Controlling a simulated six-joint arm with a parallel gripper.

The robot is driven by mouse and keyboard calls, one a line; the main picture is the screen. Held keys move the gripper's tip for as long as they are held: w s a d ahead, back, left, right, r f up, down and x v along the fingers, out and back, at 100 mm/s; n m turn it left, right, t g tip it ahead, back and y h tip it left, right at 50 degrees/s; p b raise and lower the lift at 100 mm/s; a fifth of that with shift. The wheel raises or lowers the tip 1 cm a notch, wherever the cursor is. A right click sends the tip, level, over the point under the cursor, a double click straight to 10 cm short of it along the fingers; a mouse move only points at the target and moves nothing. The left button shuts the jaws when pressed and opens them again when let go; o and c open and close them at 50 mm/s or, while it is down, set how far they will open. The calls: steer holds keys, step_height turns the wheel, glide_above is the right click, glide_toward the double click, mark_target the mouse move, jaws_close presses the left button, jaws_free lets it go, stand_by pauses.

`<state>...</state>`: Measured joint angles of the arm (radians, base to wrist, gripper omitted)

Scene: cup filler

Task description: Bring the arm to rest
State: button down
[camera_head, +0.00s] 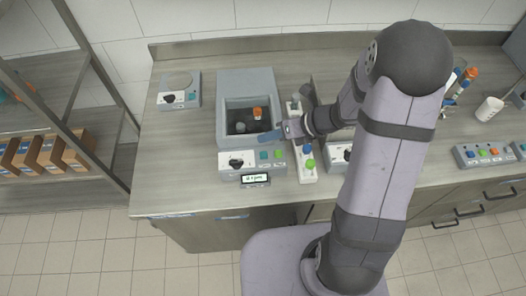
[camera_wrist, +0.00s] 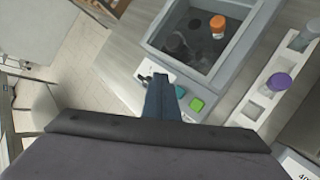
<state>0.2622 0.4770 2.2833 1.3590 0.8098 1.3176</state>
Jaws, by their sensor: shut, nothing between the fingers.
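My gripper (camera_head: 268,136) is at the front right of the grey cup-filler machine (camera_head: 246,80), just above its front panel. Its blue fingers (camera_wrist: 161,97) are shut with nothing between them. In the wrist view the fingers point at the panel with a black knob and green buttons (camera_wrist: 196,104). An orange-capped container (camera_head: 257,113) stands inside the machine's dark open well, and it also shows in the wrist view (camera_wrist: 218,25). A clear cup-like shape is beside it in the well.
A white rack (camera_head: 294,140) with coloured caps stands right of the machine, close to my arm. A scale-like device (camera_head: 180,92) is at the back left. A white mug (camera_head: 489,109) and a button panel (camera_head: 485,153) are at the right. The counter's left front is clear.

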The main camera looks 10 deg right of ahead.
steer(key=s+d+f+n+g+h, duration=0.2)
steer(key=s+d+n+g, duration=0.1)
steer(key=s+n, duration=0.65)
steer(key=s+d+f+n+g+h, duration=0.25)
steer(key=s+n, duration=0.45)
steer(key=n, duration=0.6)
steer(key=s+d+r+n+h, duration=0.2)
steer(key=d+r+n+h, duration=0.1)
steer(key=d+n, duration=0.3)
steer(key=shift+w+a+r+n+t+h+b, duration=0.25)
steer(key=shift+w+a+r+n+t+b, duration=0.2)
steer(key=shift+w+a+r+n, duration=0.4)
steer(key=shift+w+a+r+n+t+h+b, duration=0.2)
steer(key=shift+w+a+r+n+t+b, duration=0.3)
steer(key=shift+a+r+n, duration=0.45)
